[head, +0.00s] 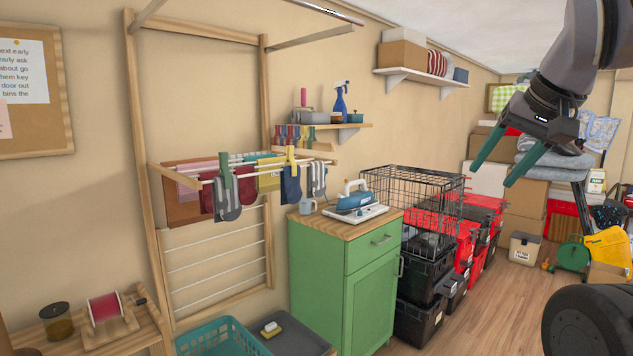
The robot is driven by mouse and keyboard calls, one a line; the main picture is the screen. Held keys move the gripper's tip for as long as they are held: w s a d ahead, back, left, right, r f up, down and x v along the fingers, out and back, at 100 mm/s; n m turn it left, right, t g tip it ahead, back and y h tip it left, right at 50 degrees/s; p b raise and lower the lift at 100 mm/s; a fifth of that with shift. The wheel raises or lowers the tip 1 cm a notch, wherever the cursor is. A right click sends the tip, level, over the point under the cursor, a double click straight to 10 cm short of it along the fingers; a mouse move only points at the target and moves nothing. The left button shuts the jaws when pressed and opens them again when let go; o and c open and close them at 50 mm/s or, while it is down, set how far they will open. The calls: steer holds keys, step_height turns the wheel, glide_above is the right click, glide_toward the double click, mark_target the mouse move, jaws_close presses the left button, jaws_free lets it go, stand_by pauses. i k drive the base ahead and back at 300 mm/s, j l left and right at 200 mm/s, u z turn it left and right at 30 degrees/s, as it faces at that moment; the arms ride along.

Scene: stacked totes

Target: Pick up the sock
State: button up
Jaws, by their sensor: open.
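Several socks hang from the rods of a wooden wall drying rack (155,175) at left centre. A grey sock (229,211) with a darker toe hangs at the front under a green peg (227,184). A dark navy sock (291,188) hangs to its right under a yellow peg (291,160). A grey striped sock (318,178) hangs at the right end. I cannot tell which one is the task's sock. My gripper (493,175) is at the upper right with its two green fingers apart and nothing between them. It is well away from the rack.
A green cabinet (345,300) bearing an iron (356,198) stands right of the rack. Beyond it are a black wire crate (412,190) and stacked black and red totes (420,320). A teal basket (222,338) sits below the rack.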

mark_target(315, 185)
steer(key=i+j+u, duration=0.2)
steer(key=i+u, duration=0.8)
